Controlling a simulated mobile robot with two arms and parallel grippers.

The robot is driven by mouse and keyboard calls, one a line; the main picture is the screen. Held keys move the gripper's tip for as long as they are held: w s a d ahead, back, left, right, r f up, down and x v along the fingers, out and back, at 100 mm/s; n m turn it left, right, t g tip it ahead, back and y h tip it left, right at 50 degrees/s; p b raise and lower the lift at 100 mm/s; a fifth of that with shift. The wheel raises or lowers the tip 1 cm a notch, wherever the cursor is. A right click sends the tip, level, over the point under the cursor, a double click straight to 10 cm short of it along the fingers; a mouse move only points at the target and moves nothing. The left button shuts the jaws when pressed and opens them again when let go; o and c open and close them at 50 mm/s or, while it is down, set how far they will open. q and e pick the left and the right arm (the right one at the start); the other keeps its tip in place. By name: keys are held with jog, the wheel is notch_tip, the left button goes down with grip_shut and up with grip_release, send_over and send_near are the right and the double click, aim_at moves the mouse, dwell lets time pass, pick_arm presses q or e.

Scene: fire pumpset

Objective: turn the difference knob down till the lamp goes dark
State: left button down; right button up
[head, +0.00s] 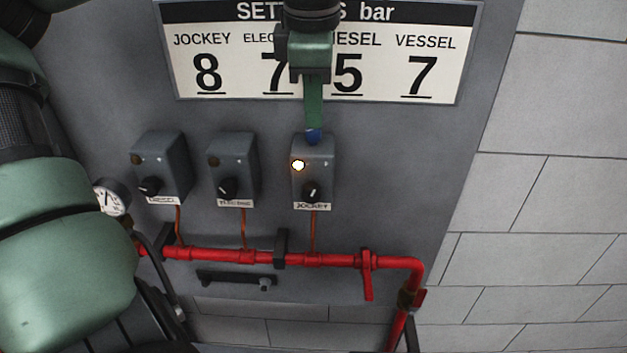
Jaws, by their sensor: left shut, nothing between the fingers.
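Three grey switch boxes hang on the grey panel. The right one, the jockey box (322,184), has a glowing lamp (298,165) at its upper left and a black knob (311,191) with a pale pointer mark below. The electric box (238,165) has a dark lamp (222,162) and a black knob (228,188). The left box (168,165) has a dark lamp (135,159) and a black knob (150,186); its label is hard to read. My left gripper (313,136) is shut and empty, its blue tips at the jockey box's top edge in the picture; I cannot tell whether they touch.
A settings sign (440,70) above reads jockey 8, vessel 7; my gripper partly covers the middle columns. A red pipe (345,258) with a red lever (368,280) runs below the boxes. A gauge (111,198) sits at the left. The panel right of the jockey box is clear.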

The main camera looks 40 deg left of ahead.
aim_at(312, 150)
pick_arm(q)
notch_tip(312, 150, down, 4)
jog(key=shift+r+b, duration=0.2)
jog(key=shift+b, duration=0.8)
jog(key=shift+r, duration=0.1)
jog(key=shift+w+a+r, duration=0.1)
jog(key=shift+w+a, duration=0.05)
jog(key=shift+a, duration=0.15)
jog(key=shift+s+d, duration=0.1)
jog(key=shift+s, duration=0.15)
dwell(0.3)
jog(key=p+v, duration=0.1)
jog(key=v, duration=0.1)
jog(key=p+v, duration=0.1)
jog(key=p, duration=0.1)
jog(key=w+p+v, duration=0.1)
jog(key=p+v, duration=0.1)
jog(key=shift+a+r, duration=0.3)
jog(key=shift+r, duration=0.2)
